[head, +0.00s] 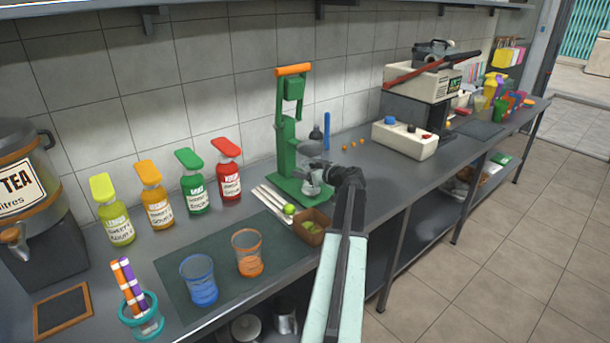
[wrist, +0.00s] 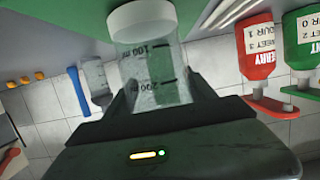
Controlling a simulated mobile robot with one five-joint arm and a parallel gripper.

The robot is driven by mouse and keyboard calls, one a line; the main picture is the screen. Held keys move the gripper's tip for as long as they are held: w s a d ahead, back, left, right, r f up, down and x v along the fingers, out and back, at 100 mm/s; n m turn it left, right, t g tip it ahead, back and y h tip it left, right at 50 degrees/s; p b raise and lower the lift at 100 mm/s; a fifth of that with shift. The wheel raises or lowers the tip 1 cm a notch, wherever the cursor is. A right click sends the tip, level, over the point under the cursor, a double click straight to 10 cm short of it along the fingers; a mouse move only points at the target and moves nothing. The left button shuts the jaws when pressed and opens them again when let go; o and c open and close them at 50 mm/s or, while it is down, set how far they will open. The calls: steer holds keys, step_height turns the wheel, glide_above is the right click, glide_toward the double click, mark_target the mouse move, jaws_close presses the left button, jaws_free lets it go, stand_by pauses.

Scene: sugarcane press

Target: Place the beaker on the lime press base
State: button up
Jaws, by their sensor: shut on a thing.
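The clear beaker (wrist: 155,75) with dark volume marks is held between the jaws of my gripper (wrist: 155,95) in the wrist view, which looks upside down. In the head view my gripper (head: 325,173) reaches the front of the green lime press (head: 288,130), and the beaker (head: 311,183) shows small at its tips. The beaker looks roughly upright, over or at the green press base (head: 290,188). The base also fills the wrist view's upper edge (wrist: 60,10). I cannot tell whether the beaker touches it.
Left of the press stand syrup bottles, the nearest red (head: 228,170). White sticks (head: 272,199), a lime (head: 290,209) and a brown box (head: 312,226) lie in front. Blue (head: 201,280) and orange (head: 247,253) cups stand on the dark mat. A cream device (head: 405,138) is at right.

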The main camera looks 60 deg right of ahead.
steer(key=shift+f, duration=0.3)
steer(key=o, duration=1.4)
steer(key=shift+r, duration=0.1)
steer(key=shift+r, duration=0.15)
steer(key=p+v, duration=0.4)
steer(key=v, duration=0.8)
